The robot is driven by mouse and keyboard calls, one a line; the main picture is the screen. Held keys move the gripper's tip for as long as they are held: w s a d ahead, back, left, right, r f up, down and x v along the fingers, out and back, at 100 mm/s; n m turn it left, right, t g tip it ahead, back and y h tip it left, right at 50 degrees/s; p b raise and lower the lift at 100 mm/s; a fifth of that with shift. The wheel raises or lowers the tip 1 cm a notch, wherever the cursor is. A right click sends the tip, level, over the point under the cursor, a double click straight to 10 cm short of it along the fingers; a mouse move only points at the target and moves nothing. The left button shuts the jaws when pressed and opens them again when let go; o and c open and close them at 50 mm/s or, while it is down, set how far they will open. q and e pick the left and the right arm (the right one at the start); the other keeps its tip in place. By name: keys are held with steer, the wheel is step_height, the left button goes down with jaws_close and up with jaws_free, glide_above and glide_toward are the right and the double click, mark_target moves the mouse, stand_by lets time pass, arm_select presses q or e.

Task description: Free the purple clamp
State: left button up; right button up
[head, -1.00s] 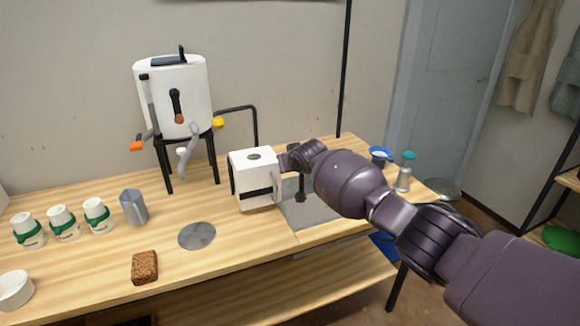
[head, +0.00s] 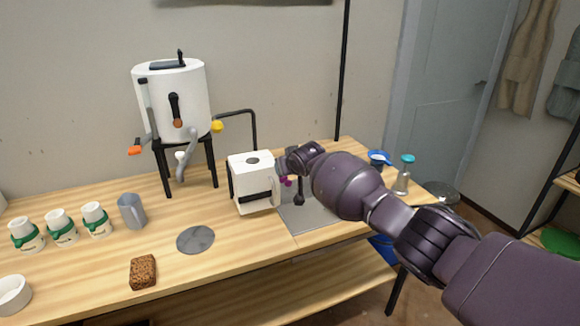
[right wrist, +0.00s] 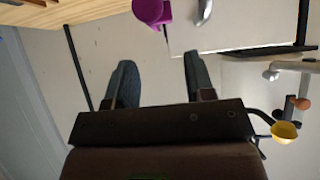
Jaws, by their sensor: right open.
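The purple clamp (head: 286,181) shows as a small purple patch at the right side of a white box-shaped unit (head: 254,172), just below my right gripper. In the right wrist view, the purple clamp (right wrist: 152,12) is at the top edge, partly cut off, next to the white unit (right wrist: 230,28). My right gripper (right wrist: 160,60) is open, with its two dark fingers apart and nothing between them. The clamp lies beyond the fingertips, apart from them. In the head view, my right gripper (head: 284,164) is beside the unit's upper right edge, its fingers largely hidden. My left gripper is not in view.
A white tank (head: 172,100) on black legs stands behind left. A grey sink (head: 312,212) with a dark tap lies under my right arm. Cups (head: 62,228), a grey jug (head: 132,212), a round grey disc (head: 196,240) and a brown sponge (head: 143,271) occupy the left counter.

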steer(key=shift+s+d+r+p, duration=0.15)
steer(key=shift+s+r+p, duration=0.2)
steer(key=shift+r, duration=0.05)
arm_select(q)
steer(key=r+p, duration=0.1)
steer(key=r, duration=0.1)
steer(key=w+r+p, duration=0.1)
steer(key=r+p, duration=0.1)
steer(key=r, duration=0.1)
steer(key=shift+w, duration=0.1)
arm_select(e)
steer(key=v, duration=0.9)
steer(key=shift+s, duration=0.4)
